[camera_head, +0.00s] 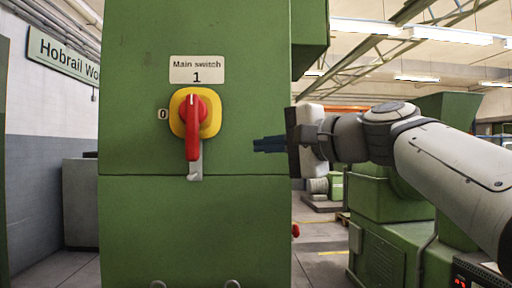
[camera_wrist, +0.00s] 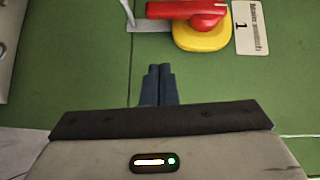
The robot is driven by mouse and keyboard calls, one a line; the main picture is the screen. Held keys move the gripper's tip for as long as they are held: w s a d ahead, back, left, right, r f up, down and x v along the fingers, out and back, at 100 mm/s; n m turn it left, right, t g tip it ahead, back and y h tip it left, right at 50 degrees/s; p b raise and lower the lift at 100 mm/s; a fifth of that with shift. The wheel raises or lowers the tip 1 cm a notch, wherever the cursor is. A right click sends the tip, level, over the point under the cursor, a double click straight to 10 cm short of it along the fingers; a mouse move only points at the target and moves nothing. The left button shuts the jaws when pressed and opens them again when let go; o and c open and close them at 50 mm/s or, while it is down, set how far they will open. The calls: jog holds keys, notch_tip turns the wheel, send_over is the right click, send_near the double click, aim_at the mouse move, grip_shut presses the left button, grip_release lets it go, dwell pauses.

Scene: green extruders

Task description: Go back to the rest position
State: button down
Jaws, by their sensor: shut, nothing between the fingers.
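My gripper (camera_head: 270,144) is shut and empty, with its dark fingers pointing left in the head view. It is to the right of the red main switch handle (camera_head: 192,128) and apart from it. The handle sits on a yellow plate (camera_head: 211,117) on the front of a green cabinet (camera_head: 140,215), and its long end points down. In the wrist view the gripper's two fingers (camera_wrist: 158,84) are together in front of the green panel. The red handle (camera_wrist: 190,10) and yellow plate (camera_wrist: 203,40) show beyond them at the top.
A label (camera_head: 197,70) reading "Main switch 1" is above the switch, with a small "0" mark at its left. A grey metal tab (camera_head: 195,165) hangs below the handle. Green machinery (camera_head: 385,205) stands behind my arm at right. Grey floor shows at left.

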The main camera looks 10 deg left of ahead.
jog(key=shift+s+d, duration=0.3)
jog(key=shift+d, duration=0.1)
